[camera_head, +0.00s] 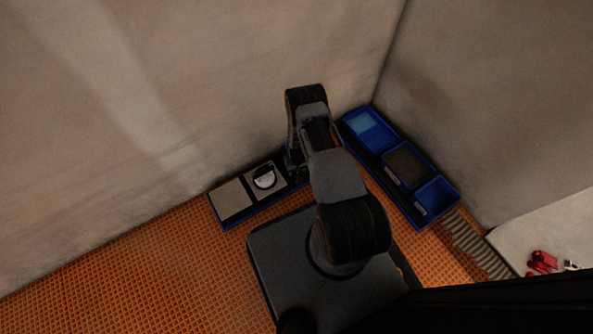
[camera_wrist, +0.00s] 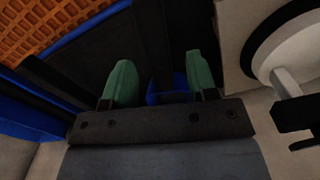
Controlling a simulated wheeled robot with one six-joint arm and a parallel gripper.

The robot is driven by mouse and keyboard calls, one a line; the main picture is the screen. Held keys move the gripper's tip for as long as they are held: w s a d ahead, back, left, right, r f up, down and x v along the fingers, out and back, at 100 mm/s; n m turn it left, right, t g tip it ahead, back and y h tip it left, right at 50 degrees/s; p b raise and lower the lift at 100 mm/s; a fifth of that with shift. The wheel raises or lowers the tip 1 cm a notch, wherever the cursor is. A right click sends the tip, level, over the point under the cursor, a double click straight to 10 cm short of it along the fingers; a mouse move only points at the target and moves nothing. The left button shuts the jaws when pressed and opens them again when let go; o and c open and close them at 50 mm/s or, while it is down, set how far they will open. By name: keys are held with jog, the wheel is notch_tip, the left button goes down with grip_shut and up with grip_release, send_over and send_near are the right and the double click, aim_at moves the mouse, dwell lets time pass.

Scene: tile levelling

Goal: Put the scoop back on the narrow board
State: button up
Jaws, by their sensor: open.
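The narrow board (camera_head: 232,223), dark with a blue edge, lies along the wall at the left of my arm in the head view. My gripper shows its two green fingertips (camera_wrist: 161,82) in the wrist view. They are open and point down over the dark, blue-edged surface (camera_wrist: 95,52). A dark upright strip (camera_wrist: 152,35) and a blue patch (camera_wrist: 166,97) show between the fingers. I cannot tell whether these are the scoop. In the head view my arm hides the board's right end and most of the gripper.
A white round tool (camera_head: 264,178) sits on a grey square of the board; it also shows in the wrist view (camera_wrist: 292,48). A blue compartmented tray (camera_head: 428,222) stands right of my arm. Red items (camera_head: 542,262) lie at far right. Walls close in behind; orange floor (camera_head: 130,270) is free left.

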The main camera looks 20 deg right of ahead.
notch_tip(320, 180, up, 11)
jog(key=p, duration=0.4)
jog(key=shift+r, duration=0.15)
